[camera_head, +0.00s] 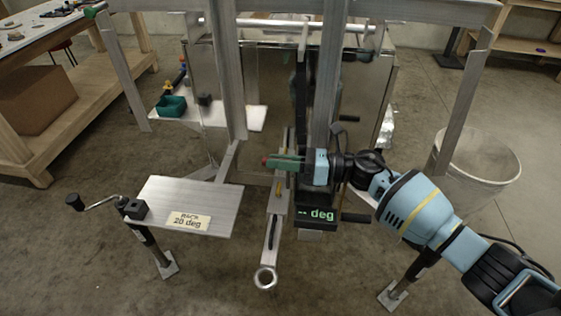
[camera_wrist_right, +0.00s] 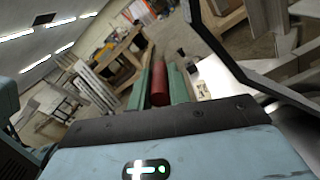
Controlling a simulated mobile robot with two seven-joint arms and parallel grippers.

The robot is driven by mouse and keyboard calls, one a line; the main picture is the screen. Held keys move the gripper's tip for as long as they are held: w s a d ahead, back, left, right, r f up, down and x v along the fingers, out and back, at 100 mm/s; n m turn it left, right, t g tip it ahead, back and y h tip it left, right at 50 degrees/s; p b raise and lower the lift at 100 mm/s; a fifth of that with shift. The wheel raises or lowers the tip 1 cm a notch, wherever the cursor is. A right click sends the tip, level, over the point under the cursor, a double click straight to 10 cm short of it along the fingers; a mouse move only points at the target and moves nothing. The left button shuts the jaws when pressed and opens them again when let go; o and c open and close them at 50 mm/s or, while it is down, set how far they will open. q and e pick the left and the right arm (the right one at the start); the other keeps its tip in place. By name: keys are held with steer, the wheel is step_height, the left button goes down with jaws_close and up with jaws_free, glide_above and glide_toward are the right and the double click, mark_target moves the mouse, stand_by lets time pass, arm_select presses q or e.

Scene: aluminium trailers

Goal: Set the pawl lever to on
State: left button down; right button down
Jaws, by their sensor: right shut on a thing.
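My right gripper (camera_head: 283,162) comes in from the right at the middle of the trailer frame. Its green fingers are shut on a red grip (camera_wrist_right: 160,84), which I take to be the handle of the pawl lever. In the right wrist view the red grip lies lengthwise between the two green fingers (camera_wrist_right: 159,83). In the head view only the grip's red end (camera_head: 264,161) shows past the fingertips. The rest of the lever is hidden, so I cannot tell its setting. My left gripper is not in view.
A black display (camera_head: 318,213) reading "-- deg" sits just below my right gripper. A metal plate (camera_head: 160,190) with a "RACK 20 deg" label (camera_head: 189,221) is at left, beside a crank handle (camera_head: 95,203). Upright aluminium beams (camera_head: 230,75) stand close behind. A bin (camera_head: 480,165) stands at right.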

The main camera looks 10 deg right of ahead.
steer(key=c, duration=1.3)
jaws_free()
steer(key=shift+f, duration=0.25)
steer(key=shift+r, duration=0.35)
steer(key=r, duration=0.3)
steer(key=shift+s, duration=0.35)
steer(key=s, duration=0.5)
steer(key=s+a+r+p, duration=0.1)
steer(key=s, duration=0.4)
steer(key=s+a, duration=0.1)
steer(key=s, duration=0.4)
steer(key=shift+s+a+r, duration=0.1)
steer(key=shift+a+r, duration=0.1)
steer(key=shift+p, duration=0.3)
